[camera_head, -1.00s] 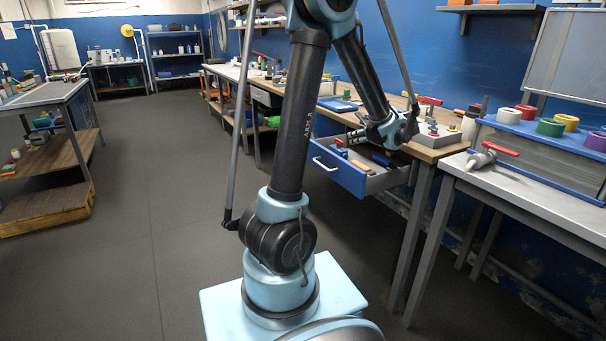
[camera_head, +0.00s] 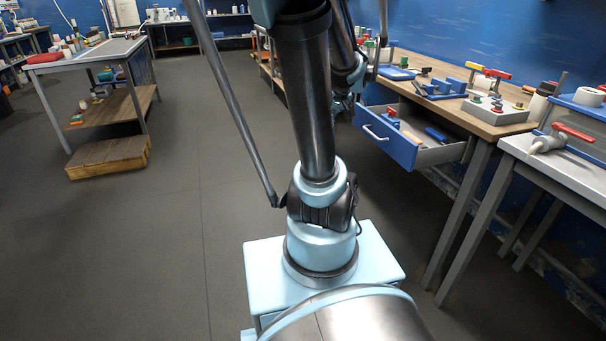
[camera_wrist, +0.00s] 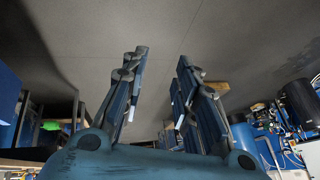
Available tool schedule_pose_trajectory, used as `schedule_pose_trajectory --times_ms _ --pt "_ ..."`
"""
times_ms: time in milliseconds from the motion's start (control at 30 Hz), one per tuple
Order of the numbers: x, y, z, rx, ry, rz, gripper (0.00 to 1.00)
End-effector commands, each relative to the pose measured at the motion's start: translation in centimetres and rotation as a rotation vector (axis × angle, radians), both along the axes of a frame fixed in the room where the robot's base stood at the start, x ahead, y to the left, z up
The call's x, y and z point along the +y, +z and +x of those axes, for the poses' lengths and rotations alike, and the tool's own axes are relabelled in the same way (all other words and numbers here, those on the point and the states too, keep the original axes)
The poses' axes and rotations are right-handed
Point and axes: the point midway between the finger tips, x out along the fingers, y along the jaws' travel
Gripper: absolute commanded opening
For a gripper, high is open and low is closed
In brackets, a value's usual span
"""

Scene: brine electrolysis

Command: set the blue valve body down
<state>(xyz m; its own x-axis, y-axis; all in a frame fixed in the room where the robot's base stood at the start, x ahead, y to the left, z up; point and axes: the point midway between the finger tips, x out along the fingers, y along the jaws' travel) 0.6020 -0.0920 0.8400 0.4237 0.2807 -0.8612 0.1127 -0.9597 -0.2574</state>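My gripper (camera_wrist: 163,75) shows in the wrist view with its two dark fingers spread apart. I see bare floor between the fingertips and no object held there. In the head view my arm hides most of the gripper, left of the open blue drawer. A blue fixture-like piece (camera_head: 440,89) stands on the wooden bench, and small blue pieces (camera_head: 391,112) lie in the drawer. I cannot tell which of these, if any, is the blue valve body.
The open drawer (camera_head: 388,137) juts from the wooden bench (camera_head: 482,127). A grey box with buttons (camera_head: 496,112) sits on the bench. A valve with a red handle (camera_head: 562,138) lies on the right table. Another table (camera_head: 88,60) stands at left. The floor between is clear.

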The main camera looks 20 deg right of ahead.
Motion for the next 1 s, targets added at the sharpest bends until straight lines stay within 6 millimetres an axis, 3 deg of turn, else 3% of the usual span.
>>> schedule_pose_trajectory --times_ms 33,200,400,700,1000 --pt "1.8 -0.4 -1.2 0.028 0.011 -0.011 0.28" --pt "5.6 -1.9 -5.3 0.12 0.007 -0.058 0.28" --pt "8.4 -4.0 -10.2 0.2 -0.007 -0.134 0.28" --pt "9.5 -6.9 -15.8 0.251 -0.042 -0.251 0.28" --pt "9.2 -7.7 -17.0 0.255 -0.059 -0.285 0.28"
